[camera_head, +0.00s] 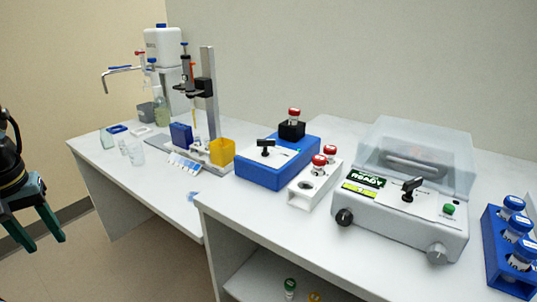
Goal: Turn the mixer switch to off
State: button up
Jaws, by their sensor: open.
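A blue box-shaped device (268,175), which looks like the mixer, stands on the white bench. A black lever switch (265,146) sits on its white top panel; its exact setting is too small to read. A black block on its back right holds a red-capped vial (294,114). My gripper (46,243) is at the far left edge, with its fingers apart and empty, pointing down. It is well away from the device, in front of the left bench.
A lidded white machine (400,225) with a READY label, a black lever and knobs stands to the right. Between them is a white rack (310,190) with red-capped vials. A blue rack (495,250) is far right. A stand (208,100) and glassware fill the left bench.

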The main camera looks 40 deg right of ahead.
aim_at(260, 143)
jog(key=z, duration=1.5)
